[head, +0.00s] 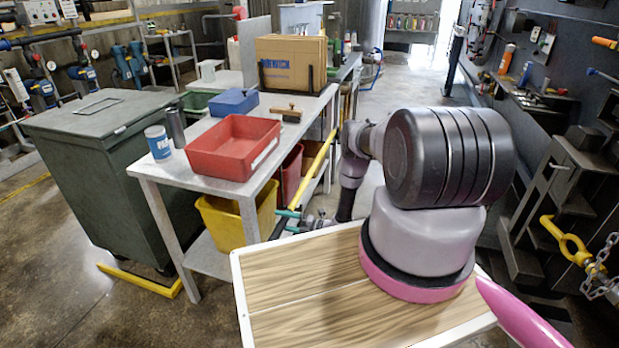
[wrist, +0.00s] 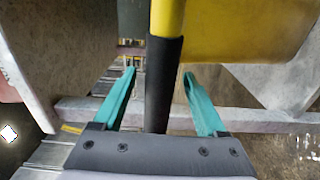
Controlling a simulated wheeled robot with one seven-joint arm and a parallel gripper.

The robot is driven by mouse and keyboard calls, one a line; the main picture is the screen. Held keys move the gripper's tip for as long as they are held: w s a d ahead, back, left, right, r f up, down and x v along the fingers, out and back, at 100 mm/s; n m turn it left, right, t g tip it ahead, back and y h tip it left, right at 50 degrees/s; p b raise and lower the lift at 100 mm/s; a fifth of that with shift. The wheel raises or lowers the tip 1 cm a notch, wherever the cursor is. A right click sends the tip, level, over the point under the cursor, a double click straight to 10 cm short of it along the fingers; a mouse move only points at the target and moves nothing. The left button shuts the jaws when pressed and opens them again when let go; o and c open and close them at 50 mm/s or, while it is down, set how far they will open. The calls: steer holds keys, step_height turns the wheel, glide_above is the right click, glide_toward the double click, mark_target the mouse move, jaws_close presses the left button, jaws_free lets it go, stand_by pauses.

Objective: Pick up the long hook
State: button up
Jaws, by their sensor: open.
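The long hook (head: 313,172) shows in the head view as a yellow pole slanting along the right side of the metal table. In the wrist view its yellow shaft (wrist: 167,17) enters at the top and runs down into a black sleeve (wrist: 160,85). My gripper (wrist: 159,73) has two teal fingers, one on each side of the black sleeve, with a visible gap on both sides. It is open. In the head view my gripper (head: 290,221) is small, by the lower part of the pole. The hook end cannot be made out.
The metal table (head: 198,158) holds a red tray (head: 233,147), a blue box (head: 236,101) and a cardboard box (head: 290,62). A yellow bin (head: 228,222) sits on its lower shelf, close by my gripper. A green-grey wheeled bin (head: 105,150) stands left. Aisle floor (head: 410,75) is clear beyond.

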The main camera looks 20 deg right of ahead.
steer(key=shift+x, duration=1.2)
jaws_close()
steer(key=shift+r, duration=0.1)
steer(key=shift+r, duration=0.1)
